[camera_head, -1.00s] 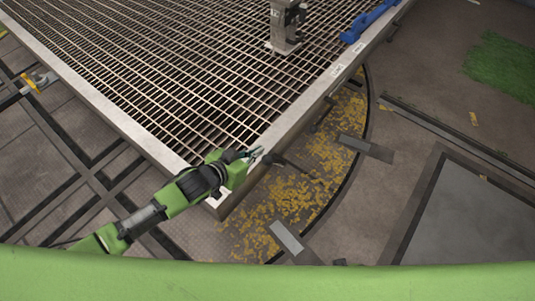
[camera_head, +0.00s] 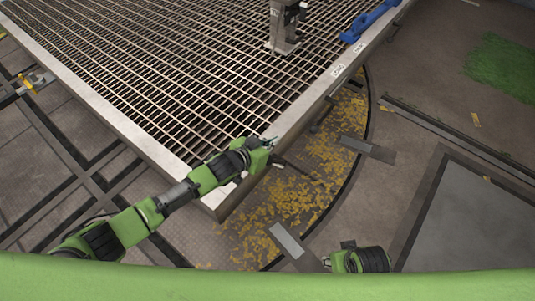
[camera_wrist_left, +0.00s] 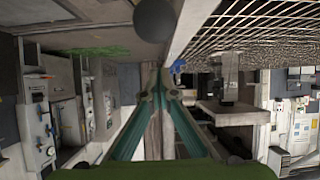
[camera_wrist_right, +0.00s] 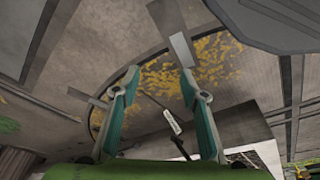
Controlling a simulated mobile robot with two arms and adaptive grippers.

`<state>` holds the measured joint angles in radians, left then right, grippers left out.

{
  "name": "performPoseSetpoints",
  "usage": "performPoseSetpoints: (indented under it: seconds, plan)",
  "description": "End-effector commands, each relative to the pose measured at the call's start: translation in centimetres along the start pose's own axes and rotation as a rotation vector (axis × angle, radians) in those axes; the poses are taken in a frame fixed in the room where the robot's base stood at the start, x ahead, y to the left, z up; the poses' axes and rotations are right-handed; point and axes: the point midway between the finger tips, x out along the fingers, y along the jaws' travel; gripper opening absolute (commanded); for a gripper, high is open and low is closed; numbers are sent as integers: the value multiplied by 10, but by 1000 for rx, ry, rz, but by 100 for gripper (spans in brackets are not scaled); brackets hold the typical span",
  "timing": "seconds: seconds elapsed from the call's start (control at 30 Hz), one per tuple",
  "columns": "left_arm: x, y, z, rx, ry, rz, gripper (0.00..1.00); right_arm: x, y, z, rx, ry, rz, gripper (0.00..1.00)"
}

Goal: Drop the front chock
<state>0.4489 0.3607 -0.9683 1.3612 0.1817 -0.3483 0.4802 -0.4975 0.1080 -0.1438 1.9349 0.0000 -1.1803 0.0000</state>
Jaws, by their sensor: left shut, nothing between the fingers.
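I cannot pick out the front chock for certain. A thin dark lever (camera_head: 294,166) sticks out from the near edge of the grating platform (camera_head: 232,200). In the right wrist view a dark rod with a white label (camera_wrist_right: 172,122) shows beyond the fingers. My left gripper (camera_head: 271,142) is shut and empty at the platform's near rim, close to the lever; its fingers meet in the left wrist view (camera_wrist_left: 160,72). A dark round knob (camera_wrist_left: 155,20) shows ahead of them. My right gripper (camera_wrist_right: 158,72) is open and empty; its wrist is low at the bottom of the head view.
A grey post (camera_head: 285,30) stands on the grating, with a blue part (camera_head: 368,22) at the platform's far right edge. Yellow flakes (camera_head: 285,205) cover the curved pit floor. A yellow fitting (camera_head: 38,79) lies at the left. Floor at the right is open.

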Motion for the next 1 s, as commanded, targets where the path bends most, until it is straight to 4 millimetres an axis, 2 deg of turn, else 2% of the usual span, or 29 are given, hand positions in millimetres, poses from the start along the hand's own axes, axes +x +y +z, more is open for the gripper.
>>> performPoseSetpoints:
  seconds: [0.03, 0.23, 0.87, 1.0]
  plan:
    - [-5, 0, 17, -2, -10, 0, 0, -2, 0, -1, 0, 2, 1, 40]
    - [-13, 0, 34, -1, -7, -1, 0, -11, 1, -4, 1, 5, 1, 40]
    - [-15, 0, 40, -2, 0, 0, 0, -14, 1, -4, 2, 2, 2, 40]
    - [-16, -1, 44, -1, 13, 0, 0, -34, 2, -12, 3, 20, 4, 40]
